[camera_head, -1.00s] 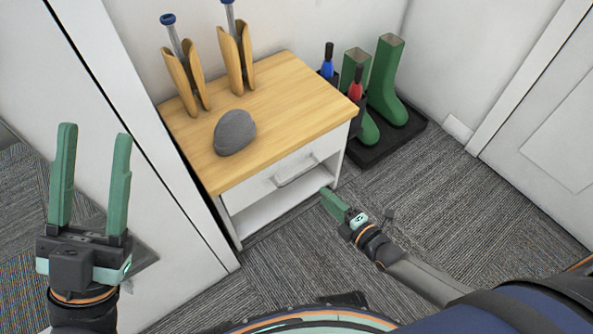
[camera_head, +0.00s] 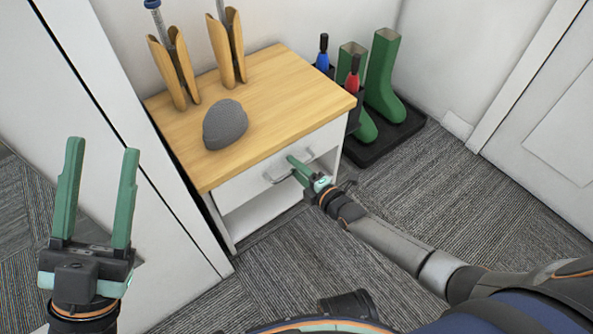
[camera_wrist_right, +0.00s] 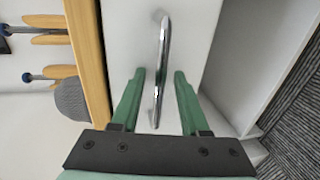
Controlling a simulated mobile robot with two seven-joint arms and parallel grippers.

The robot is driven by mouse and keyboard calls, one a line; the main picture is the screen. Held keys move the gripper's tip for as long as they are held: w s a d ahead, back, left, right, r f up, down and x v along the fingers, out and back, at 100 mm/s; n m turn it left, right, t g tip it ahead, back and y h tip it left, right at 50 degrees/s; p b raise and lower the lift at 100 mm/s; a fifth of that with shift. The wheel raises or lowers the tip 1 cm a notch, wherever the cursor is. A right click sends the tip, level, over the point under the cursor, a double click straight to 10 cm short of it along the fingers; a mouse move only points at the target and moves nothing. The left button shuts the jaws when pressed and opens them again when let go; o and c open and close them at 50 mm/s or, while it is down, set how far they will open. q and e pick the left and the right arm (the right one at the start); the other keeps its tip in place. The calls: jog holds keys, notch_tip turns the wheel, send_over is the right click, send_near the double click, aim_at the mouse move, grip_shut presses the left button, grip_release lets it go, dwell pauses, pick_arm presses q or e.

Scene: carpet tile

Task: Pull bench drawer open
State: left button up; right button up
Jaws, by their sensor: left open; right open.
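The bench (camera_head: 262,88) has a light wood top and a white body. Its white drawer (camera_head: 238,188) sits under the top and looks shut, above an open shelf space. A chrome bar handle (camera_head: 285,170) is on the drawer front; in the right wrist view the handle (camera_wrist_right: 161,65) runs between my finger lines. My right gripper (camera_head: 293,167) is open at the handle, its fingers (camera_wrist_right: 157,80) on either side of the bar; I cannot tell whether they touch it. My left gripper (camera_head: 103,150) is open and empty, raised at the left in front of a white panel.
A grey rounded object (camera_head: 225,124) and wooden shoe trees (camera_head: 172,68) stand on the bench top. Green boots (camera_head: 384,75) and brushes with red and blue handles stand in a black tray (camera_head: 385,142) to the right. Carpet floor (camera_head: 440,205) in front is clear.

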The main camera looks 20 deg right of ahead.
grip_shut()
dwell(0.3)
dwell(1.1)
